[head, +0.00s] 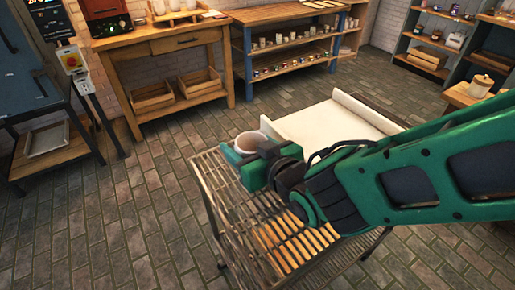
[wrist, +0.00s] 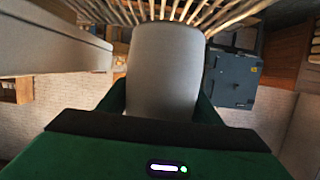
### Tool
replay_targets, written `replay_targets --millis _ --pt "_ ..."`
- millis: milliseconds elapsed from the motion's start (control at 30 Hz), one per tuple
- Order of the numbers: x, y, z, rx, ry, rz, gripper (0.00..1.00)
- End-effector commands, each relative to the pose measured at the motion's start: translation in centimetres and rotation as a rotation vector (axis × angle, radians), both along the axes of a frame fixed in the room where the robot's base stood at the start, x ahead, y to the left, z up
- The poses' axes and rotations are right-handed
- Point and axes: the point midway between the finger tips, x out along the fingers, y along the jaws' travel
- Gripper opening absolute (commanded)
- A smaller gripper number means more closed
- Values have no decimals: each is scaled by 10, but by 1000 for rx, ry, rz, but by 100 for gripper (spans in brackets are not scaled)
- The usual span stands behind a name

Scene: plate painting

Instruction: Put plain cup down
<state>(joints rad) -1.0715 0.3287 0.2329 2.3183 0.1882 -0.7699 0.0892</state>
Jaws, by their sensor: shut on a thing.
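The plain cup (head: 249,141) is pale with a brownish inside and sits between the fingers of my gripper (head: 243,159) in the head view. In the wrist view the cup (wrist: 165,70) fills the middle, with the green fingers (wrist: 165,98) closed on both its sides. My gripper is over the far left part of a slatted rack table (head: 210,183). The cup's base is hidden by the gripper in the head view, and I cannot tell whether it touches the slats.
A cream-coloured board or slab (head: 318,127) lies beside the cup, to its right. The slats to the left of and below my gripper look bare. A wooden workbench (head: 165,47) and a blue shelf unit (head: 290,50) with several cups stand farther back.

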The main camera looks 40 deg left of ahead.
Motion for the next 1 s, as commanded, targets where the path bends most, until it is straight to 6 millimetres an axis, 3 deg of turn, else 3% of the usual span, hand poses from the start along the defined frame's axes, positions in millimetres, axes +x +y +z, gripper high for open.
replay_targets --millis 133,500,933,967,1000 --pt "13 3 -7 2 -1 -1 28" --pt "14 3 -46 0 -1 1 28" --pt "15 2 -51 1 -1 -1 28" --pt "16 2 -52 0 -1 -2 61" --pt "16 2 -51 1 -1 -2 70"
